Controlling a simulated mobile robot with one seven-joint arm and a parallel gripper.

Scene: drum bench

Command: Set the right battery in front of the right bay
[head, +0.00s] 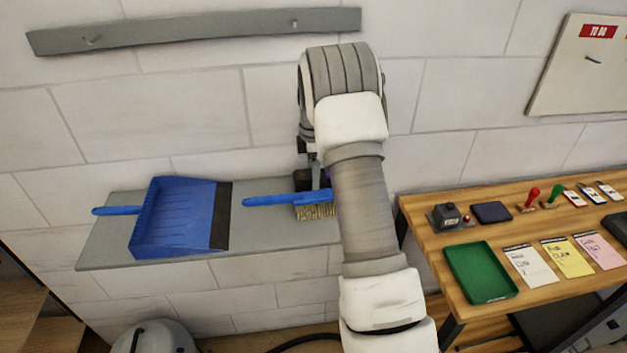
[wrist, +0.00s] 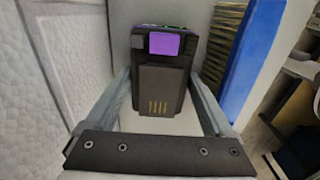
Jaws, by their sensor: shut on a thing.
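A dark battery (wrist: 160,88) with a purple patch at its far end stands between my gripper's fingers (wrist: 161,76) in the wrist view. My gripper is shut on it. In the head view my arm hides most of the gripper (head: 315,172), which is at the grey wall shelf (head: 275,255), behind the blue brush. Whether the battery touches the shelf cannot be told. I cannot make out a bay in either view.
The blue brush (head: 270,199) lies close to my gripper, with a blue dustpan (head: 175,220) to its left. The wall is right behind the shelf. A wooden bench at right holds a green tray (head: 480,272), stamps and note cards.

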